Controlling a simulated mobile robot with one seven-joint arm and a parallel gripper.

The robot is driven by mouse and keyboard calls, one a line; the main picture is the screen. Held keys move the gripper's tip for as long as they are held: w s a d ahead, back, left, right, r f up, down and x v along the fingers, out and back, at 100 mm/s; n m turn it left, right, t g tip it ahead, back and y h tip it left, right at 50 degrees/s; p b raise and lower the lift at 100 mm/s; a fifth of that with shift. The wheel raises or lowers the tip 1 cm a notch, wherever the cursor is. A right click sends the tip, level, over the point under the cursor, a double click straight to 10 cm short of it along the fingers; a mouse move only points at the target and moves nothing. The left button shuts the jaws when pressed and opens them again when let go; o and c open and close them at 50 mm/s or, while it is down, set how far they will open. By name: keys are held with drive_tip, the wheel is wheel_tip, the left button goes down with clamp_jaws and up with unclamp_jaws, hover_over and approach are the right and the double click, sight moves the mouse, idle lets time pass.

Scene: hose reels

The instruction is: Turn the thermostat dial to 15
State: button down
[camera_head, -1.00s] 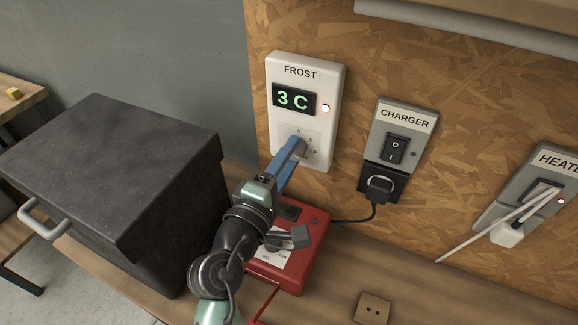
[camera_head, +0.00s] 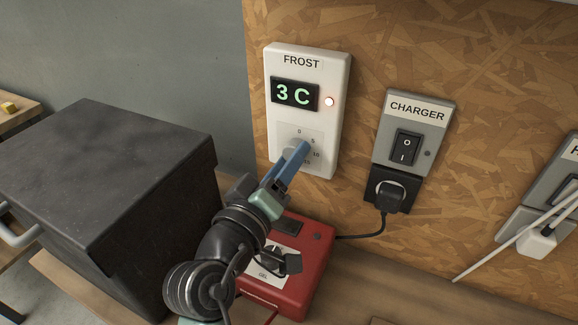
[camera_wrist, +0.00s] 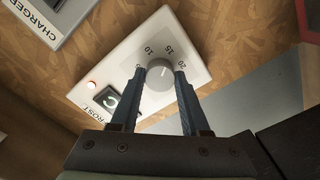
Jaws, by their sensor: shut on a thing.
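The white FROST thermostat (camera_head: 338,125) is fixed to the chipboard wall. Its display (camera_head: 295,95) reads 3 C in green. Its round grey dial (camera_wrist: 160,76) sits among printed numbers in the wrist view, with 10 and 15 beyond it. A pale mark on the dial appears to point near 15, but it is small. My gripper (camera_wrist: 158,75) has its blue fingers shut on the dial, one on each side. In the head view my gripper (camera_head: 297,152) covers most of the dial and the lower numbers.
A dark box (camera_head: 110,170) stands left of my arm. A red unit (camera_head: 303,275) lies on the bench below the thermostat. The CHARGER switch panel (camera_head: 440,120) and its black plug (camera_head: 390,196) are to the right. Bare chipboard lies between the panels.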

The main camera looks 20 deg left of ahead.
drive_tip(key=shift+f+m, duration=0.1)
drive_tip(key=shift+m, duration=0.2)
drive_tip(key=shift+c, duration=1.9)
unclamp_jaws()
drive_tip(key=s+b, duration=0.2)
drive_tip(key=s, duration=1.1)
drive_tip(key=shift+a, duration=0.25)
